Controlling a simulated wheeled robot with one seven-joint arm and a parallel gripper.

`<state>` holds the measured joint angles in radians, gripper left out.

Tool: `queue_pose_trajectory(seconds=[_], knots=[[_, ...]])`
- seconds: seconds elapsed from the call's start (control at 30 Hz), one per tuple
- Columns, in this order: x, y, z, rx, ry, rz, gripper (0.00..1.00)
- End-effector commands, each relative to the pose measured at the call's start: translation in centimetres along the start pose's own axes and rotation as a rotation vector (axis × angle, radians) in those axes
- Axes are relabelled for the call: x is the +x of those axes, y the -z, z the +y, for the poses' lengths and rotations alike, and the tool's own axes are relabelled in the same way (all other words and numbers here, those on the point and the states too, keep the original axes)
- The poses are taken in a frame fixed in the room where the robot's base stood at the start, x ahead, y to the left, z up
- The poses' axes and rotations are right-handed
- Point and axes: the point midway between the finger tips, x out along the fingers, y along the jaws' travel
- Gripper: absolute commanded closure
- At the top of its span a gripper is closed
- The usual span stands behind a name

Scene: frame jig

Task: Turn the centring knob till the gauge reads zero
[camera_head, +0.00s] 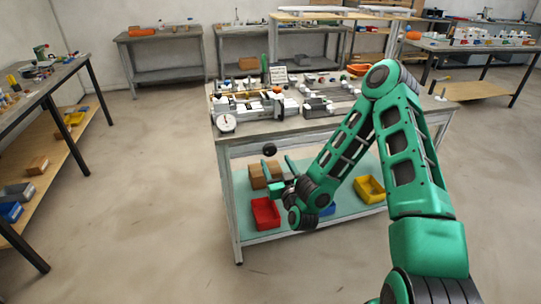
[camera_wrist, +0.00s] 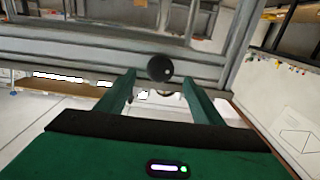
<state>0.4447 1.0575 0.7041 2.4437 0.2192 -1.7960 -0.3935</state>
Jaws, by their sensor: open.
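The centring knob is a black ball (camera_head: 269,150) on the front side of the middle bench, below its top edge. It also shows in the wrist view (camera_wrist: 160,67), between and beyond my fingertips. The gauge (camera_head: 226,122) is a round white dial at the front left of the bench top; its reading is too small to tell. My gripper (camera_head: 277,161) is open and empty, just in front of the bench near the knob. In the wrist view its two green fingers (camera_wrist: 158,78) stand wide apart, and no contact with the knob is visible.
The bench top (camera_head: 290,128) carries a jig with rails and blocks. Below, on the lower shelf, are a red bin (camera_head: 265,213), a yellow bin (camera_head: 370,189) and a cardboard box (camera_head: 259,176). Other benches stand left and behind. The floor on the left is clear.

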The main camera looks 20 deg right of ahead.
Motion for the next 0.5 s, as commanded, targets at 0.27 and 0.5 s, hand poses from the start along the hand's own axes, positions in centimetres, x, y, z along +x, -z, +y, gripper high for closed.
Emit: queue_pose_trajectory(seconds=[0.27,0.5], knots=[[4.7,0.1,0.0,-0.001,0.001,0.001,0.39],[6.5,0.0,0.0,-0.001,0.001,0.0,0.39]])
